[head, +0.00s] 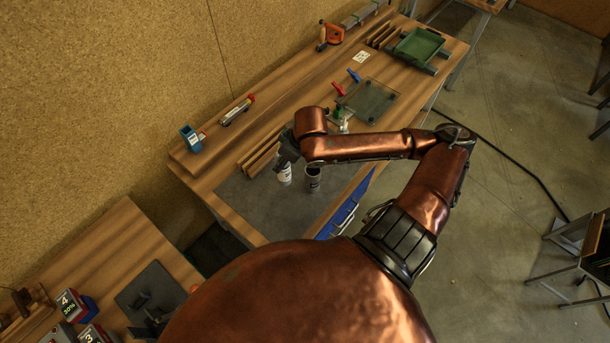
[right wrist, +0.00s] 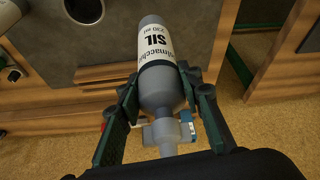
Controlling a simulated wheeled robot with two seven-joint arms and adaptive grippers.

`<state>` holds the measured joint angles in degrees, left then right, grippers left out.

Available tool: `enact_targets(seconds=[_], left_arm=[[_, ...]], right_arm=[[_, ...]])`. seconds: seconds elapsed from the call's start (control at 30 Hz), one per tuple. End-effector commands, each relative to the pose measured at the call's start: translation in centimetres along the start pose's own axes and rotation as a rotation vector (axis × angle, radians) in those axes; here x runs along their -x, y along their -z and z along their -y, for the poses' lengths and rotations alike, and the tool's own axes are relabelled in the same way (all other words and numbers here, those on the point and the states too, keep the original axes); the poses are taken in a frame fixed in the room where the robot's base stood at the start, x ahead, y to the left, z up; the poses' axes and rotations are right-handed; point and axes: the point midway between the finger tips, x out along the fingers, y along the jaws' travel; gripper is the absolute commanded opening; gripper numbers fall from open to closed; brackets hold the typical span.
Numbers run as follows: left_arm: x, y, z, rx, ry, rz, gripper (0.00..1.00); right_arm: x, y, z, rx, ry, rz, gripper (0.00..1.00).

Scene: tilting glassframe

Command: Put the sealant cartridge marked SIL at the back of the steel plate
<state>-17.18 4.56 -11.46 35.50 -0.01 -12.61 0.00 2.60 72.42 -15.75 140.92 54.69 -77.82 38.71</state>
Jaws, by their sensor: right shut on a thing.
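The sealant cartridge marked SIL (right wrist: 157,55) shows in the right wrist view as a grey tube with a white label and a grey nozzle. My right gripper (right wrist: 165,105) is shut around its nozzle end, one dark green finger on each side. In the head view, my right gripper (head: 288,155) is over the grey steel plate (head: 240,200), and a white-labelled cartridge (head: 284,176) shows just below it. I cannot tell whether its base touches the plate. A darker cartridge (head: 313,179) stands beside it on the right. My left gripper is in neither view.
Wooden strips (head: 260,153) lie along the plate's back edge. A blue box (head: 191,138) stands at the bench's left end. A glass pane (head: 368,101), red and blue clamps and a green tray (head: 418,45) are farther along. The plate's left part is clear.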

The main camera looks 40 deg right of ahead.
Motion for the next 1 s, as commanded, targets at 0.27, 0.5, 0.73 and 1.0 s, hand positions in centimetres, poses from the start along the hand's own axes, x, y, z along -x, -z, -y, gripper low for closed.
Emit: enact_targets(seconds=[0.27,0.5,0.73,1.0], left_arm=[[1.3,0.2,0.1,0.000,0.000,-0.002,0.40],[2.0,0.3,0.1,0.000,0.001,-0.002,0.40],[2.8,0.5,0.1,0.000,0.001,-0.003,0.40],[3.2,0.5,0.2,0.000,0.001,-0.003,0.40]], right_arm=[[1.2,-0.7,-1.4,0.034,0.015,-0.001,0.00],[-1.6,1.3,-4.8,0.031,0.016,-0.003,0.00],[-5.5,3.1,-8.7,0.030,0.017,-0.001,0.00],[-9.9,3.5,-11.2,0.034,0.016,-0.002,0.00]])
